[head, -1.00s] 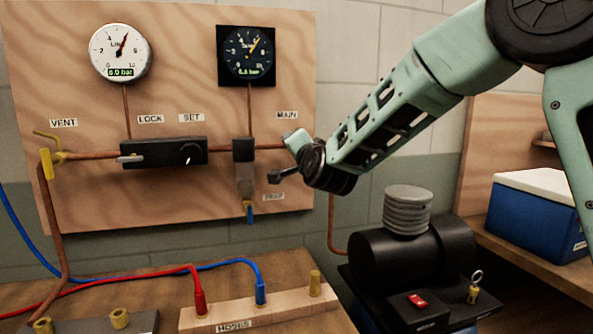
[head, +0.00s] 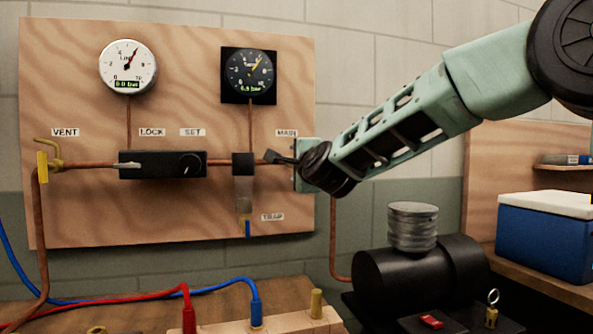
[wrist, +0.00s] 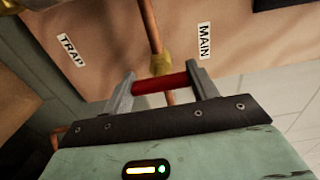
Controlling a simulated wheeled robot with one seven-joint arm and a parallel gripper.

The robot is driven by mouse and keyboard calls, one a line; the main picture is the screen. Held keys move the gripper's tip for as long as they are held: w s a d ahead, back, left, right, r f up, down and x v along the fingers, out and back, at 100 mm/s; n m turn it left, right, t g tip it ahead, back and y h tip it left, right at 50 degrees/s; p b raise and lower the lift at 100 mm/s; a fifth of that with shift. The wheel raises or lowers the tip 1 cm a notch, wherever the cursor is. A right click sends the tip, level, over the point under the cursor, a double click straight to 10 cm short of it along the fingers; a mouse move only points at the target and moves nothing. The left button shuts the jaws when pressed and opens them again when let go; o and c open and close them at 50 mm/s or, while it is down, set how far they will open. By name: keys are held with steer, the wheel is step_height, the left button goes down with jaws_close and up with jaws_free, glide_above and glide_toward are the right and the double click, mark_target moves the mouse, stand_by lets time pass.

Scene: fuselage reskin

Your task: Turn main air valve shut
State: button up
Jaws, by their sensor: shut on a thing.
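The main air valve shows in the wrist view as a brass body (wrist: 160,62) on a copper pipe, with a red handle (wrist: 160,83). The handle lies roughly crosswise to the pipe in that view. My gripper (wrist: 162,80) is shut on the red handle, one grey finger at each end of it. The MAIN label (wrist: 204,41) is just right of the valve there. In the head view my gripper's pale green body (head: 305,166) is at the board's right edge, below the MAIN label (head: 286,133).
The plywood board (head: 80,215) carries a white gauge (head: 128,67), a black gauge (head: 249,75), and a black regulator block (head: 163,164). A black compressor (head: 420,270) stands below my arm. A blue cooler (head: 545,235) sits at right.

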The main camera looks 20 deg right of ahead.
stand_by(0.4)
steer(key=o, duration=1)
steer(key=shift+s, duration=0.1)
steer(key=s+b, duration=0.1)
steer(key=s, duration=1.6)
steer(key=shift+s, duration=0.1)
